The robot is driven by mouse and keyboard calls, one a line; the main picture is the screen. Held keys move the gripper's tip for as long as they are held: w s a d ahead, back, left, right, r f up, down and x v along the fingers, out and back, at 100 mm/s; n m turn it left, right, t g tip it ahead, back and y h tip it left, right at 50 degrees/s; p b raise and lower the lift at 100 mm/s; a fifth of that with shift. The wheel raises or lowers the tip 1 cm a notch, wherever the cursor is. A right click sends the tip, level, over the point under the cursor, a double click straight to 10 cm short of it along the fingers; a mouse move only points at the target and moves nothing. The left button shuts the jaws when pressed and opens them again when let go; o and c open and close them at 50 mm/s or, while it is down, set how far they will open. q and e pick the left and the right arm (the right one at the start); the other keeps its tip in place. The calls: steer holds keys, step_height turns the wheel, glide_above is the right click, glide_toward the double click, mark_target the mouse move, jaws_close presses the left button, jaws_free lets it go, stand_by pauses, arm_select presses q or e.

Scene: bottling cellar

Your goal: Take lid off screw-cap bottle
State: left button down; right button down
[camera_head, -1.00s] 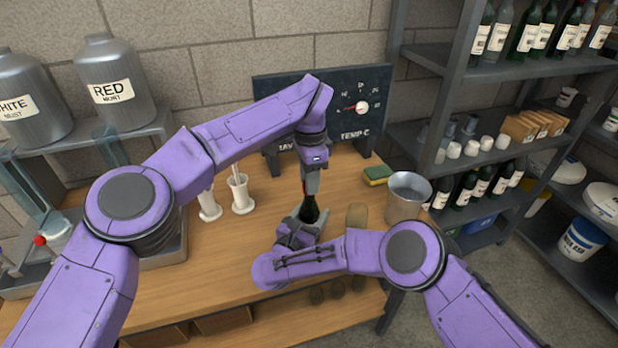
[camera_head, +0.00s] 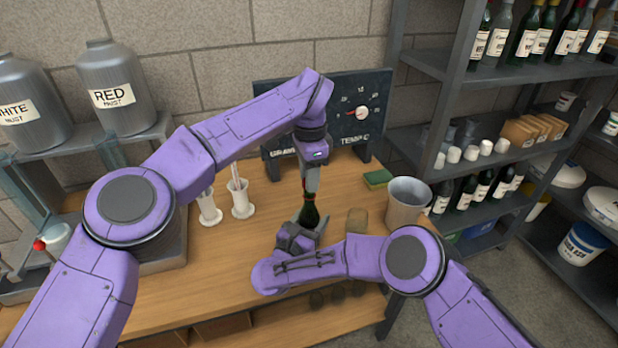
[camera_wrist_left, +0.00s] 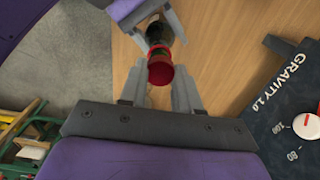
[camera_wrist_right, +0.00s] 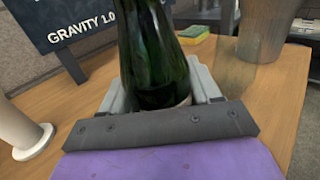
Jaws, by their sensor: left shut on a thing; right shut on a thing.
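A dark green bottle (camera_head: 309,210) stands upright over the wooden bench. My right gripper (camera_wrist_right: 160,98) is shut on its body from the near side; the bottle (camera_wrist_right: 153,50) fills the middle of the right wrist view. My left gripper (camera_head: 311,185) reaches down from above and is shut at the bottle's top. In the left wrist view the red cap (camera_wrist_left: 160,71) sits between the left fingers, with the green bottle (camera_wrist_left: 158,33) beyond it. I cannot tell whether the cap is still seated on the neck.
A dark gauge board (camera_head: 345,120) stands behind the bottle. White cylinders (camera_head: 241,198) stand to the left. A cork-coloured block (camera_head: 357,220), a sponge (camera_head: 377,177) and a metal bucket (camera_head: 407,200) are to the right. Bench space between the white cylinders and the bottle is clear.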

arm_select(q)
step_height(320, 180, up, 4)
steer(key=shift+r, duration=0.1)
arm_select(e)
steer(key=shift+c, duration=0.8)
jaws_free()
